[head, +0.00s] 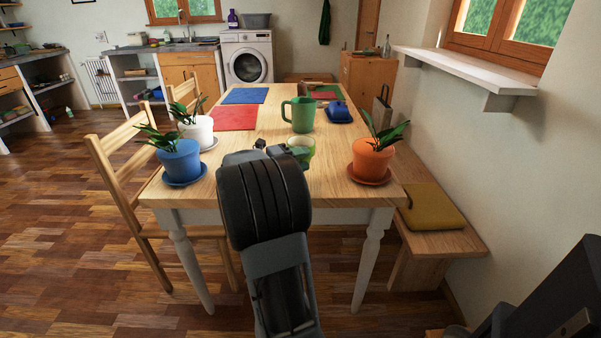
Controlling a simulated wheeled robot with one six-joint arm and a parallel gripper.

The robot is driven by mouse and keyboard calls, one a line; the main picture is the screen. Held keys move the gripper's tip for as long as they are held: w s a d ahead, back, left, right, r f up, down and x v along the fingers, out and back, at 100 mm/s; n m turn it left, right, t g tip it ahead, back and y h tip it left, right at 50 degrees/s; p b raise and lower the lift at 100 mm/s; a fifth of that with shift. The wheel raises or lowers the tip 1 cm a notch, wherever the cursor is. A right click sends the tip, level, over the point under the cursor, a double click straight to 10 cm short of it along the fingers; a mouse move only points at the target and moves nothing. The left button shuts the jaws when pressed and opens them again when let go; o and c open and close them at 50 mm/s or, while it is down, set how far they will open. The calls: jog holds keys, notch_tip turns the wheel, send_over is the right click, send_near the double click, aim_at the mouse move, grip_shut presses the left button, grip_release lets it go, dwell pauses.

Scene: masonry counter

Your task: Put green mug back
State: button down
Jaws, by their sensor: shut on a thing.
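A green mug (301,115) stands upright on the wooden table (330,185), its handle to the left. My own wrist hides most of the fingers and part of this cup. I cannot tell whether the cup touches the table.
An orange potted plant (371,159) stands right of the cup. Blue (179,161) and white (198,131) potted plants stand left. Red (234,117) and blue (245,96) placemats and a blue butter dish (339,113) lie farther back. A chair (125,165) is at left, a bench (440,240) at right.

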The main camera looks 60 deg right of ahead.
jog(key=shift+w+d+f, duration=0.15)
jog(key=shift+d+f, duration=0.05)
jog(key=shift+f, duration=0.05)
jog(key=shift+w+d+f+b, duration=0.1)
jog(key=shift+f+b, duration=0.4)
jog(key=shift+f, duration=1.15)
jog(key=shift+f, duration=0.1)
jog(key=shift+f, duration=0.15)
jog(key=c, duration=0.8)
grip_release()
jog(key=shift+o, duration=0.2)
jog(key=shift+r, duration=0.3)
jog(key=p+v, duration=0.1)
jog(key=v, duration=1.1)
jog(key=shift+p, duration=0.35)
